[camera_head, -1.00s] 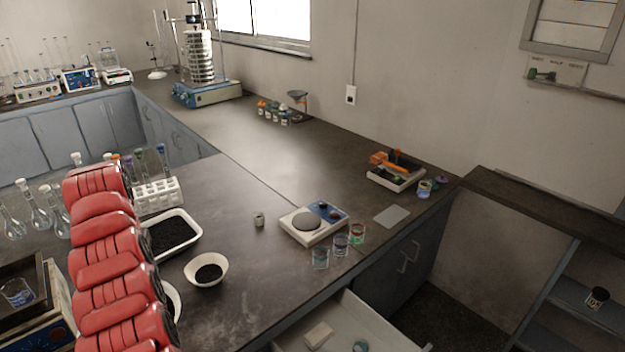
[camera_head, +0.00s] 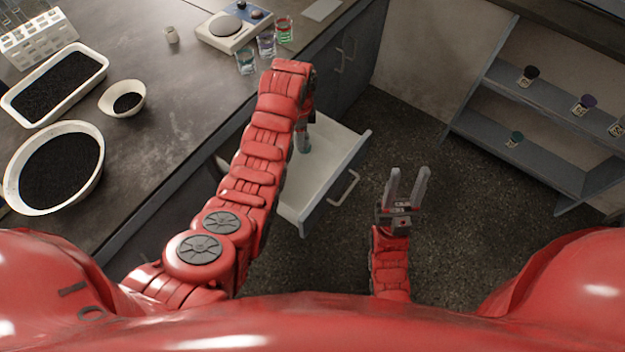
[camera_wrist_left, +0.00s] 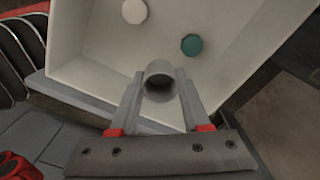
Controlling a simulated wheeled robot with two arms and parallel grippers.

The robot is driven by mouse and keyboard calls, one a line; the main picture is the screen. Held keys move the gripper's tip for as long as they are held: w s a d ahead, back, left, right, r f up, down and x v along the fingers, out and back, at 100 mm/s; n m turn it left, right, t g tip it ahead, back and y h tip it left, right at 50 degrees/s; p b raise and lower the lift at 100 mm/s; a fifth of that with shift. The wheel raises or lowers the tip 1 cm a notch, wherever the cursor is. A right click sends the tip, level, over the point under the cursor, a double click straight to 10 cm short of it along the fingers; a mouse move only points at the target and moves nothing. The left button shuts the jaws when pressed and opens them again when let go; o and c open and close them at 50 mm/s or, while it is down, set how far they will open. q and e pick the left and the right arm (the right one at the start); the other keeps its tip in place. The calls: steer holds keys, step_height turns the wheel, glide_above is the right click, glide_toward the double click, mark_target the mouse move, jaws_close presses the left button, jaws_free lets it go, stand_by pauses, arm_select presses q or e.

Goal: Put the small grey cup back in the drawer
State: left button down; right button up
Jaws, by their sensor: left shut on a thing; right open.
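The small grey cup (camera_wrist_left: 160,84) is between the fingers of my left gripper (camera_wrist_left: 158,92), which is shut on it. In the left wrist view its open mouth faces the camera, and it is over the inside of the open white drawer (camera_wrist_left: 85,62). I cannot tell whether it touches the drawer floor. In the head view the drawer (camera_head: 335,150) is pulled out, and my left gripper (camera_head: 302,124) reaches down over it, partly hidden by its arm. My right gripper (camera_head: 408,188) is open and empty, to the right of the drawer.
In the drawer are a teal-topped item (camera_wrist_left: 191,45) and a whitish round item (camera_wrist_left: 134,11). Shelves (camera_head: 540,100) are at right.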

arm_select(q)
steer(key=s+d+f+m, duration=0.2)
steer(key=s+d+f, duration=0.1)
steer(key=f, duration=0.2)
glide_above(312, 177)
steer(key=shift+m, duration=0.3)
step_height(312, 177, down, 5)
steer(key=shift+a+r, duration=0.1)
steer(key=shift+s+f+p, duration=0.15)
steer(key=shift+f+p, duration=0.2)
steer(key=shift+f, duration=1.25)
steer(key=shift+f+b, duration=0.45)
steer(key=shift+f, duration=0.35)
steer(key=shift+f, duration=0.2)
steer(key=shift+c, duration=1.8)
jaws_free()
